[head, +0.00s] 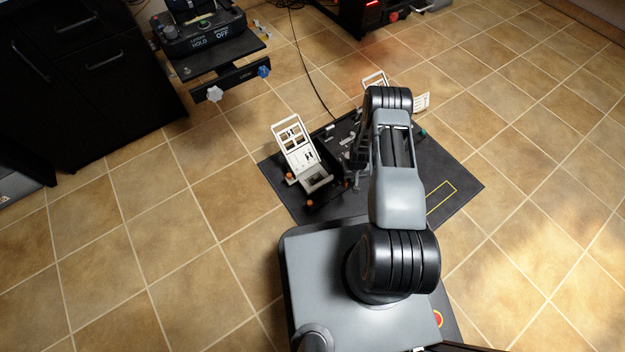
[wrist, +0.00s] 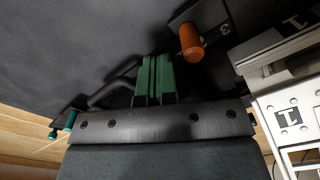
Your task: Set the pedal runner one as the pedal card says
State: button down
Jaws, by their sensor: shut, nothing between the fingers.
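My gripper (wrist: 155,78) shows in the wrist view with its green fingers together and nothing between them. An orange knob (wrist: 192,44) on a dark plate marked 3 is just beyond the fingertips and to their right, apart from them. A white pedal part marked 1 (wrist: 289,118) stands at the right edge. In the head view the left white pedal (head: 295,142) stands on the dark pedal base, with orange knobs (head: 309,203) near its foot. A second white pedal (head: 374,79) is mostly behind my arm. My gripper is hidden there. I cannot read any pedal card.
The dark mat (head: 462,184) has a yellow outline at right. A small white piece (head: 421,101) is beside my arm. Teal knobs (wrist: 70,120) show at left in the wrist view. A console stand (head: 215,70) with white and blue knobs is behind; open tile floor surrounds.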

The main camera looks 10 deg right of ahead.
aim_at(346, 182)
jog(key=shift+f, duration=0.35)
dwell(0.6)
jog(key=shift+f+b, duration=0.35)
jog(key=shift+f, duration=0.4)
jog(key=shift+s+a+p, duration=0.25)
jog(key=shift+s+a, duration=0.15)
jog(key=shift+a, duration=0.45)
jog(key=shift+s+a+p, duration=0.2)
jog(key=shift+s+a, duration=0.2)
jog(key=shift+a, duration=0.45)
notch_tip(346, 182, up, 9)
jog(key=d+p, duration=0.1)
jog(key=p, duration=0.4)
jog(key=shift+w+d+p, duration=0.2)
jog(key=shift+w+p, duration=0.15)
jog(key=shift+p, duration=0.05)
jog(key=shift+r, duration=0.1)
